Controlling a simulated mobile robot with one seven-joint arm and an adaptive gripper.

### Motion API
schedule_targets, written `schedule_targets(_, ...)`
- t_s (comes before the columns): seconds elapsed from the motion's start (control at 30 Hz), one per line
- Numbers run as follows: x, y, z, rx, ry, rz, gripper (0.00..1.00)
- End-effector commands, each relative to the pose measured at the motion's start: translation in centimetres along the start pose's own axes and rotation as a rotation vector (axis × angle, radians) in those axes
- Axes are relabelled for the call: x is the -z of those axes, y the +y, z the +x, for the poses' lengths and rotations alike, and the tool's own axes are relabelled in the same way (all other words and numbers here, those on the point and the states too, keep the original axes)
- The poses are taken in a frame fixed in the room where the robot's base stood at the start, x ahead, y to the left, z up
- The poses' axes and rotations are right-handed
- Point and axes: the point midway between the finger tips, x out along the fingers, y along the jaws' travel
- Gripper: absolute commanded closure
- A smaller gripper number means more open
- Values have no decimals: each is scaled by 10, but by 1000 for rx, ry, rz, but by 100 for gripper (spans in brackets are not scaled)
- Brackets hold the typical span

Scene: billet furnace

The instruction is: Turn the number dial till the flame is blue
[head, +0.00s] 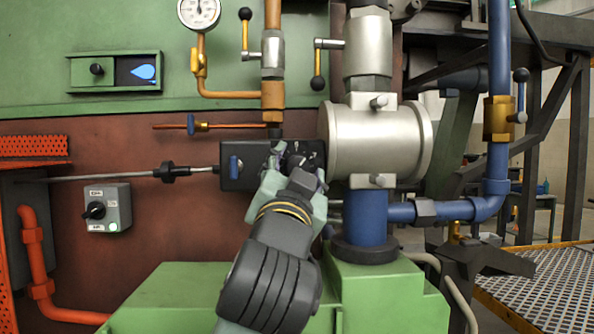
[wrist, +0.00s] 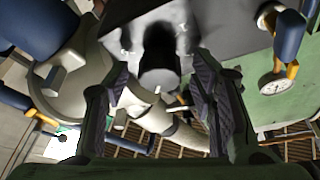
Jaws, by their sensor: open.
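A flame (head: 144,72) shows blue in the sight window of the green panel at the upper left in the head view. The number dial (wrist: 159,68) is a dark knob with a grey end on a dark plate with small white marks, too small to read. My gripper (head: 298,158) is at the black box beside the silver cylinder. In the wrist view my gripper (wrist: 162,88) is open, one finger on each side of the dial. I cannot tell whether the fingers touch it. In the head view the gripper hides most of the dial.
A black box (head: 238,166) carries the dial and a blue-handled part. The silver cylinder (head: 370,142) stands close at the right of my gripper. Levers and a gauge (head: 199,11) are above. A grey switch box (head: 106,208) is at lower left. A green block (head: 160,300) lies below.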

Motion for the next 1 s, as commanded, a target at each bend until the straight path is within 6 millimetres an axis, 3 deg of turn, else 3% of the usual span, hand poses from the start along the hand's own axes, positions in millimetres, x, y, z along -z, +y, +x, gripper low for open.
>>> schedule_targets(0.27, 0, 0, -6, 0, 1, 0, 49)
schedule_targets(0.7, 0, 0, -70, 0, 1, 1, 49)
schedule_targets(1.0, 0, 0, -75, 0, 0, 0, 49)
